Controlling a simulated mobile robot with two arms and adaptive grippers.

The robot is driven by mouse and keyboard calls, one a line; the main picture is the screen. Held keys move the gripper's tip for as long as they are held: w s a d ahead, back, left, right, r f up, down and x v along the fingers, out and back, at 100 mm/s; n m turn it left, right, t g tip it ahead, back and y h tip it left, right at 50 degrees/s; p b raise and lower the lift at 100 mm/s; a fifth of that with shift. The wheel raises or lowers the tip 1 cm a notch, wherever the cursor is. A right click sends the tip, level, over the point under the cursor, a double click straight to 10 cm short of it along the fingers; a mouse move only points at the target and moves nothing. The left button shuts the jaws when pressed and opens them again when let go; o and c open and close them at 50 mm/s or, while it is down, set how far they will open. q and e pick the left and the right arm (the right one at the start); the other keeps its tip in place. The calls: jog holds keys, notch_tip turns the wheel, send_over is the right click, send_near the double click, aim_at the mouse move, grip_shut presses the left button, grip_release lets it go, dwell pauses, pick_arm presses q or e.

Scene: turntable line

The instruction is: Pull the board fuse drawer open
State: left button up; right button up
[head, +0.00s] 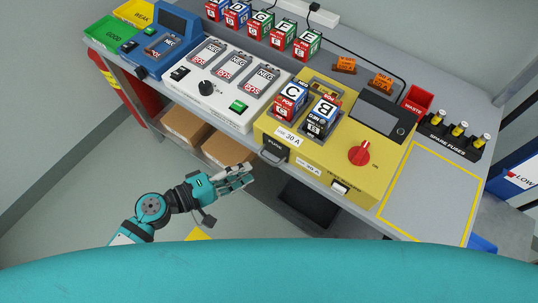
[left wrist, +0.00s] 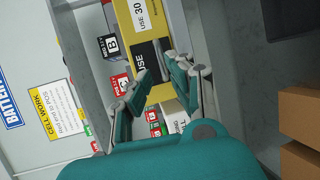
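The yellow board (head: 318,160) stands on the bench in the head view. Its black fuse drawer (head: 273,150), marked FUSE, is on the front face below the "USE 30 A" label and looks shut. In the left wrist view the dark drawer front (left wrist: 146,62) shows beyond and between my fingers. My left gripper (head: 250,174) is in front of the bench, just below and left of the drawer in the head view. In the left wrist view this gripper (left wrist: 163,72) is open, with nothing between its fingers; contact with the drawer cannot be told. My right gripper is in neither view.
Two batteries (head: 291,101) stand on the board, with a red knob (head: 360,152) to their right. A white tester (head: 221,84) stands left of the board. Spare fuses (head: 460,133) are at the right. Cardboard boxes (head: 186,127) sit under the bench.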

aim_at(267, 161)
pick_arm(q)
jog(key=p+x, duration=0.1)
jog(key=x, duration=0.7)
jog(key=shift+w+p, duration=0.1)
jog(key=shift+p, duration=0.25)
grip_shut()
